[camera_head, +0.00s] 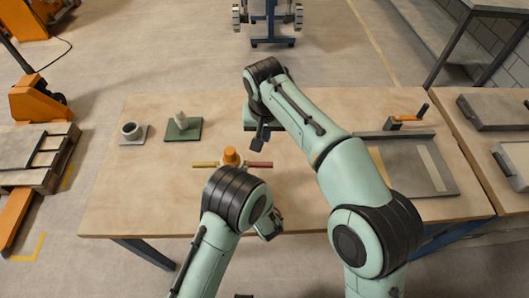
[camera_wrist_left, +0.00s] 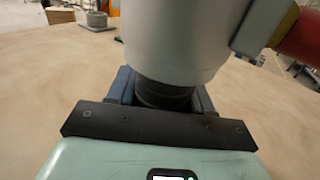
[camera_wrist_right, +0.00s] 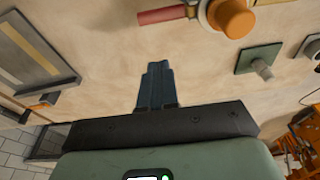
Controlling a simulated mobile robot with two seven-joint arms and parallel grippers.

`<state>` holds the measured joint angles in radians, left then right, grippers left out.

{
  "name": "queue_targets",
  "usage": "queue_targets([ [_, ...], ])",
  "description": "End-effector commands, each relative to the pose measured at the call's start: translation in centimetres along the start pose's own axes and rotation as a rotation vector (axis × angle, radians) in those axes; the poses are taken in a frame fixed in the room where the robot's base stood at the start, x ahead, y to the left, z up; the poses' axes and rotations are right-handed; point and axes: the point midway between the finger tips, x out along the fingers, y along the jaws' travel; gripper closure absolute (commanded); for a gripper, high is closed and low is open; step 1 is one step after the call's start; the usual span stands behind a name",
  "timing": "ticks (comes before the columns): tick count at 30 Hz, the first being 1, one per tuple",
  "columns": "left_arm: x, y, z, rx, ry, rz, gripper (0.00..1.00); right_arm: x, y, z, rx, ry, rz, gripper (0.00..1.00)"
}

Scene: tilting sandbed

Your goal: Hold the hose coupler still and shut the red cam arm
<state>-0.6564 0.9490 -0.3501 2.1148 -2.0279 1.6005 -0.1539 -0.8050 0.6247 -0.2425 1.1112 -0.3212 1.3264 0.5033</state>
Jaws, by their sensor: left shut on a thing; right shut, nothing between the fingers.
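The hose coupler (camera_head: 231,158) stands on the table with an orange top. Its red cam arm (camera_head: 261,164) sticks out level to the right; a yellow arm (camera_head: 204,164) sticks out left. In the left wrist view my left gripper (camera_wrist_left: 165,92) is shut around the coupler's grey body (camera_wrist_left: 180,40), with the red arm (camera_wrist_left: 302,38) at upper right. In the head view its fingers are hidden behind my wrist. My right gripper (camera_head: 257,143) is shut and empty, above and behind the red arm. In the right wrist view the red arm (camera_wrist_right: 162,15) lies beyond the fingertips (camera_wrist_right: 157,68), apart from them.
A green plate with a grey fitting (camera_head: 183,129) and a grey ring on a plate (camera_head: 132,132) stand at the left. A grey tray (camera_head: 440,178) and an orange-handled tool (camera_head: 408,120) lie at the right. The table's front strip (camera_head: 130,215) is clear.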

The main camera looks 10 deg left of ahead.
Motion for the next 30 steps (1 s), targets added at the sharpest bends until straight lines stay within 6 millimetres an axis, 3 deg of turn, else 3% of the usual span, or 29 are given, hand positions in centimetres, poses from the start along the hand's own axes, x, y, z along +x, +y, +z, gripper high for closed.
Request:
queue_targets([
  [5,0.0,0.0,0.0,0.0,0.0,-0.001,0.97,3.9,0.0,0.2,0.0,-0.004,0.001,1.0],
  [12,0.0,0.0,0.0,0.0,0.0,-0.001,0.97,5.5,0.0,2.2,-0.001,-0.001,-0.001,1.0],
  [30,0.0,0.0,0.0,0.0,0.0,0.0,0.97,6.2,0.0,2.9,0.001,0.0,-0.005,1.0],
])
